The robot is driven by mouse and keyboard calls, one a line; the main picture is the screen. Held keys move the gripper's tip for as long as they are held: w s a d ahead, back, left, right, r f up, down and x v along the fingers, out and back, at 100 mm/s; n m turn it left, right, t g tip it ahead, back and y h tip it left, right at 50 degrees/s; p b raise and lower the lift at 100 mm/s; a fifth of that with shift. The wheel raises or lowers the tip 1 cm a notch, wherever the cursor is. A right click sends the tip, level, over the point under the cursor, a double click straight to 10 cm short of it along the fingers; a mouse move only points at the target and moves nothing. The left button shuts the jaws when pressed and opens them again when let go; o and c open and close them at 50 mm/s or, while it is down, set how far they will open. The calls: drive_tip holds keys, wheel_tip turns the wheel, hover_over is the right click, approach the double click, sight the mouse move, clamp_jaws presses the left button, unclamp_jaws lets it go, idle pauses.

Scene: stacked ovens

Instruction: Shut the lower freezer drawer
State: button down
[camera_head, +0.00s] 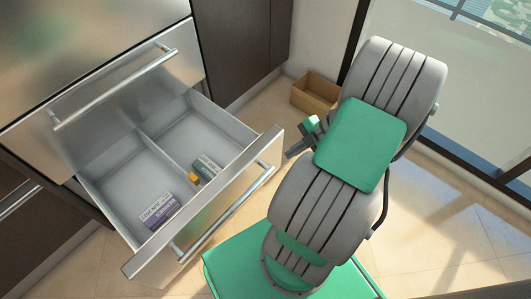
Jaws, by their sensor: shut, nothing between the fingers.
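The lower freezer drawer (142,261) is pulled well out from the steel unit at the left. Its front panel, with a long bar handle (226,212), faces the lower right. A divider splits its inside into two compartments. A purple-and-white box (160,212) lies in the nearer compartment, and a green-and-white box (207,167) with a small yellow item (194,179) lies in the farther one. My gripper (290,155) is shut and empty, just beyond the far right end of the drawer front. My arm partly hides it, and I cannot tell whether it touches the panel.
The drawer above, with its bar handle (115,88), sits over the open one. An open cardboard box (314,94) stands on the floor near the wall. Dark cabinet panels (243,45) rise behind. A window is at the right, with clear tiled floor (440,240) before it.

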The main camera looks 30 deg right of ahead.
drive_tip(key=b, duration=0.4)
approach(256, 163)
wheel_tip(256, 163, down, 4)
drive_tip(key=s+a, duration=0.1)
drive_tip(key=s, duration=0.2)
drive_tip(key=w, duration=0.1)
drive_tip(key=w+a+b, duration=0.1)
drive_tip(key=w, duration=0.1)
drive_tip(key=shift+w+a+f+n, duration=0.15)
drive_tip(key=shift+w+f+n, duration=0.05)
drive_tip(key=shift+w+n, duration=0.15)
drive_tip(key=shift+w+a+r, duration=0.1)
drive_tip(key=shift+w+r, duration=0.05)
drive_tip(key=shift+w, duration=0.1)
